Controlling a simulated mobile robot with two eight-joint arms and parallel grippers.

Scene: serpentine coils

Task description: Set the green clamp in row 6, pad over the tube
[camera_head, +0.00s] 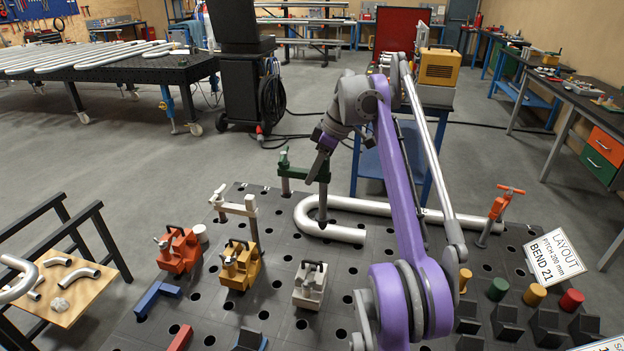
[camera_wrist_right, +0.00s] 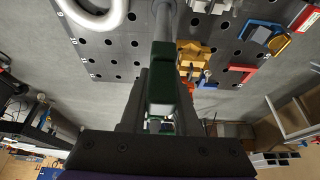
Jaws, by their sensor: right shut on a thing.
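My right gripper (camera_head: 322,150) is shut on the green clamp (camera_head: 320,173) and holds it upright beside the U-bend of the silver tube (camera_head: 420,212). The clamp's dark post hangs down over the bend in the head view; I cannot tell whether its foot is in a hole. Its arm reaches to the left, with the spindle hanging at the far end, apart from the tube in the picture. In the right wrist view the green clamp (camera_wrist_right: 162,75) sits between the fingers, with the tube (camera_wrist_right: 95,14) at the upper left. My left gripper is not in view. The row 6 mark is not readable.
An orange clamp (camera_head: 499,205) stands at the tube's right end. A white clamp (camera_head: 236,205) stands on the left. Red (camera_head: 178,250), yellow (camera_head: 240,266) and white (camera_head: 310,286) blocks sit in front. A layout sign (camera_head: 555,252) stands at the right.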

